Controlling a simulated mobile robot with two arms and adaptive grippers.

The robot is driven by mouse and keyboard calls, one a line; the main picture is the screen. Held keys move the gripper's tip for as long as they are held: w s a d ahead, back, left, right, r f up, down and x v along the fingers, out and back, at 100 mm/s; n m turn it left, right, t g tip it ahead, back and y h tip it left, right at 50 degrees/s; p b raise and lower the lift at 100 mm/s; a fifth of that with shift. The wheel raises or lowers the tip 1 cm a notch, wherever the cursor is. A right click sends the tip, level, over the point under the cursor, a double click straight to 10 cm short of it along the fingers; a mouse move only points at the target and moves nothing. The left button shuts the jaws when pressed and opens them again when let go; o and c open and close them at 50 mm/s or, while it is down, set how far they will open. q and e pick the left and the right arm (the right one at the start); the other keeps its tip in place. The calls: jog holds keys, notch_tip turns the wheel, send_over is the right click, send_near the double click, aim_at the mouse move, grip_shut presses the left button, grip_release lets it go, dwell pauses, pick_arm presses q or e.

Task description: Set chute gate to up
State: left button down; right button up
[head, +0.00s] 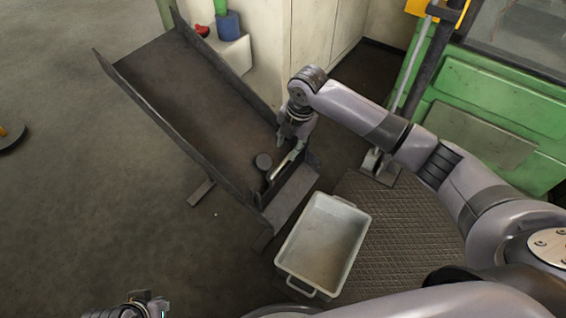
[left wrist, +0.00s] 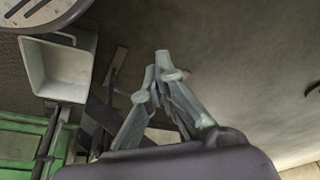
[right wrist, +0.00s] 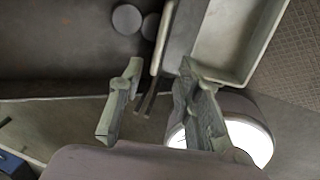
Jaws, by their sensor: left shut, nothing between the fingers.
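The dark metal chute (head: 185,85) slopes down to its lower end near the white tray. At that end are a round dark knob (head: 263,161) and a pale bar; the bar (right wrist: 164,40) shows clearly in the right wrist view. Which part is the gate, and its position, I cannot tell. My right gripper (head: 289,142) is over the chute's lower right side. In the right wrist view its fingers (right wrist: 159,66) are apart, with the bar showing between them, and no grip is visible. My left gripper (head: 150,303) is at the bottom edge, shut and empty (left wrist: 161,60).
The white tray (head: 291,262) stands below the chute's end, on a ribbed dark plate (head: 395,240). A green machine (head: 490,100) stands at the right and a pale cabinet (head: 315,45) behind the chute. The floor left of the chute is mostly clear.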

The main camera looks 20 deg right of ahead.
aim_at(282, 164)
jog(key=f, duration=0.3)
jog(key=w+f+b, duration=0.1)
jog(key=f, duration=0.2)
jog(key=a+f+b, duration=0.1)
jog(key=f, duration=0.2)
jog(key=shift+w, duration=0.2)
jog(key=shift+c, duration=0.2)
grip_shut()
jog(key=shift+r, duration=0.1)
